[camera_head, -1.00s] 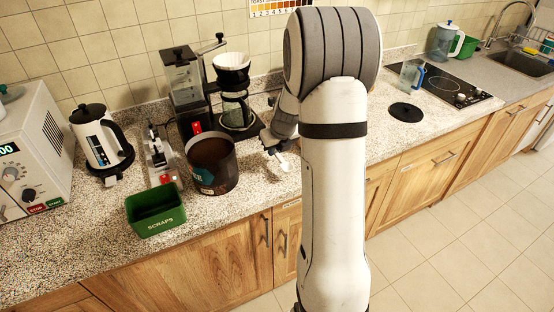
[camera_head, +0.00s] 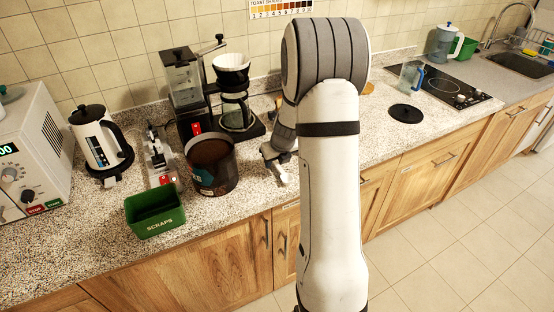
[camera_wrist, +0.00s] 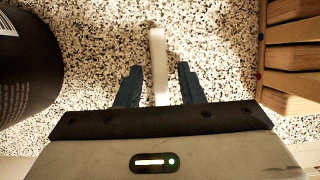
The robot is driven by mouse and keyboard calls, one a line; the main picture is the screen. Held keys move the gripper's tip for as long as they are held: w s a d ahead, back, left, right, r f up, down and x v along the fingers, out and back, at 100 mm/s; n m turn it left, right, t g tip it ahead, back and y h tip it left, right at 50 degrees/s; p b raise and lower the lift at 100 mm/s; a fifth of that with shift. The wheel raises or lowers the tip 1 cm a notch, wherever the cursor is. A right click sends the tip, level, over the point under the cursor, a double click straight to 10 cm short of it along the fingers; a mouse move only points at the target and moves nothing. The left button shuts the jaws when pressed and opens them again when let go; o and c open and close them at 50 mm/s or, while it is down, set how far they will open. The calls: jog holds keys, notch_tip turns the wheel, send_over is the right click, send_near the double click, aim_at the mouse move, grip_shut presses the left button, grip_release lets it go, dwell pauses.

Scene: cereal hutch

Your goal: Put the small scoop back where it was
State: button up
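The small scoop (camera_wrist: 158,60) shows in the wrist view as a narrow white strip on or just above the speckled counter, running between my fingers. My gripper (camera_wrist: 158,84) is open, with its two blue fingers either side of the strip and a gap on both sides. In the head view my gripper (camera_head: 277,168) is low over the counter, right of the coffee canister. The scoop's bowl cannot be made out. The dark canister (camera_head: 224,178) is open, with brown grounds inside; its side also shows in the wrist view (camera_wrist: 25,65).
A coffee maker (camera_head: 234,110) and grinder (camera_head: 184,80) stand behind the canister.

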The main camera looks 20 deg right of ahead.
aim_at(281, 170)
jog(key=shift+r, duration=0.1)
jog(key=shift+r, duration=0.25)
jog(key=s+a+r+n, duration=0.2)
jog(key=s+r+n, duration=0.15)
jog(key=r, duration=0.35)
jog(key=s+a+r+n, duration=0.3)
jog(key=s+r, duration=0.2)
jog(key=r, duration=0.2)
jog(key=s+a+r+n, duration=0.1)
jog(key=s+a+n, duration=0.2)
jog(key=s+n, duration=0.3)
jog(key=s+a+r+n+g, duration=0.1)
jog(key=s+a+n, duration=0.2)
jog(key=s+n, duration=0.4)
jog(key=s+a+r+n, duration=0.2)
jog(key=s+a+n, duration=0.2)
jog(key=n, duration=1.2)
jog(key=s, duration=0.3)
jog(key=shift+a, duration=0.15)
jog(key=shift+c, duration=0.3)
